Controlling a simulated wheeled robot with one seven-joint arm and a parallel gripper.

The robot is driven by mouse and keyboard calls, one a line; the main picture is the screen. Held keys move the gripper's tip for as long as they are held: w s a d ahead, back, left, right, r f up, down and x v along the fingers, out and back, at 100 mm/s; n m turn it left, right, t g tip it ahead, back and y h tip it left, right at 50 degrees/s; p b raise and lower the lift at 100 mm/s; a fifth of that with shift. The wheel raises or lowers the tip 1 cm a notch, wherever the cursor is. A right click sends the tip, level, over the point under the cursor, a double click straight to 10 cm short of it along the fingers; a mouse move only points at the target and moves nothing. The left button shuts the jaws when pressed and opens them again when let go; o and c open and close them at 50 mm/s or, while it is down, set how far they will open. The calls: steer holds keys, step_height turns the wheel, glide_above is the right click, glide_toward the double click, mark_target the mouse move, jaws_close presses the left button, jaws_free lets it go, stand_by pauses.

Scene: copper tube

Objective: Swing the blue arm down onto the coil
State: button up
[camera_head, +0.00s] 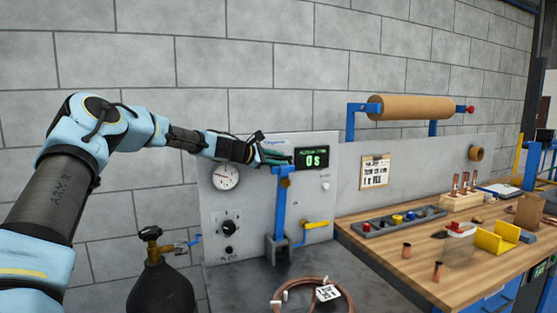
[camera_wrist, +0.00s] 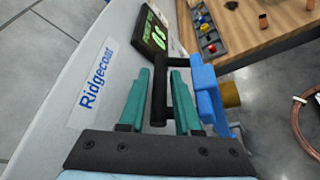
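The blue arm (camera_head: 281,205) stands upright in front of the grey panel, rising from a dark bracket. Its upper part (camera_wrist: 207,95) shows in the wrist view, with a black bar handle (camera_wrist: 159,95) joined to it. My gripper (camera_wrist: 162,72) is at the top of the arm, its teal fingers either side of the handle. Narrow gaps show between fingers and handle, so it looks open around it. In the head view my gripper (camera_head: 277,158) is partly hidden by its own wrist. The copper coil (camera_head: 300,296) lies on the grey surface below; part shows in the wrist view (camera_wrist: 301,128).
A lit display (camera_head: 313,158) reads 0 s beside the arm's top. A gauge (camera_head: 226,177) and yellow lever (camera_head: 316,225) are on the panel. A black cylinder (camera_head: 160,289) stands front left. The wooden bench (camera_head: 400,263) on the right holds fittings and tools.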

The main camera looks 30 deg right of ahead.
jaws_close()
stand_by(1.3)
